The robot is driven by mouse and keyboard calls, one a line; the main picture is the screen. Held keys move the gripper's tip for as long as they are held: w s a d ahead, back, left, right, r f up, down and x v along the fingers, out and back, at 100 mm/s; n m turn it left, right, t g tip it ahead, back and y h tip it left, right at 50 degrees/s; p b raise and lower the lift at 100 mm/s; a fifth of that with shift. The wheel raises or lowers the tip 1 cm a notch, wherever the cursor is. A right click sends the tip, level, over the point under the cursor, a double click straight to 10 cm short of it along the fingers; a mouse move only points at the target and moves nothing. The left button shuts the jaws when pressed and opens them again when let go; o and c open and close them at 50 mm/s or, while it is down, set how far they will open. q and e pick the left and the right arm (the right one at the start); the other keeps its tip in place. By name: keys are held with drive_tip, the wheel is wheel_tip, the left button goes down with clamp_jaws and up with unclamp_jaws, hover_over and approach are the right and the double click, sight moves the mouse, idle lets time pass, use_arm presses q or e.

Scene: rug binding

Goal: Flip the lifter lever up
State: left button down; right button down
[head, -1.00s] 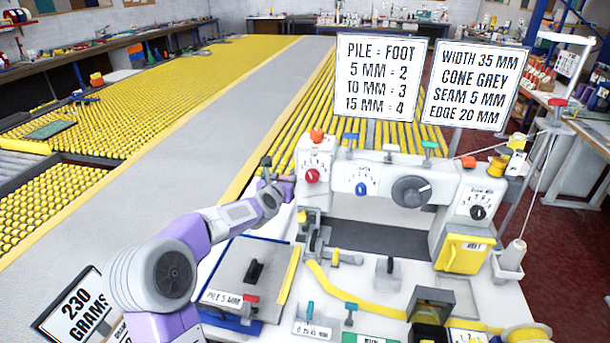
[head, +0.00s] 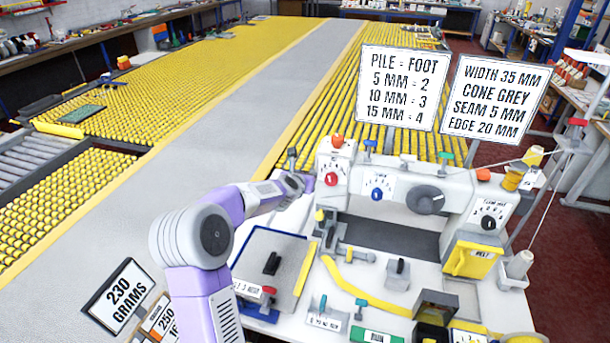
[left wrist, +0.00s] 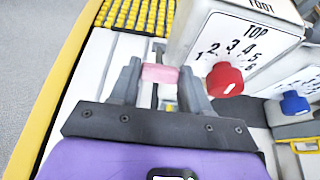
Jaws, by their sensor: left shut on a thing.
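The white binding machine (head: 395,185) stands at the right in the head view, with a red dial (head: 332,179) on its left end. My left gripper (head: 303,182) is beside that left end, below the top of the housing. In the left wrist view, my left gripper (left wrist: 160,82) is shut on a small pinkish piece (left wrist: 160,73) between its fingertips, left of the red dial. The piece appears to be the lifter lever's grip; the rest of the lever is hidden by the fingers. My right gripper is not in view.
A blue dial (head: 377,188) and a large grey dial (head: 425,199) are on the machine's front. A yellow strip (head: 365,292) runs across the white table. Two signs stand behind the machine.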

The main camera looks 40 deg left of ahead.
use_arm(q)
drive_tip(key=c, duration=0.5)
unclamp_jaws()
drive_tip(key=shift+r, duration=0.1)
drive_tip(key=b+v, duration=0.2)
drive_tip(key=v, duration=0.5)
drive_tip(key=shift+s+d+r, duration=0.1)
drive_tip(key=shift+s, duration=0.15)
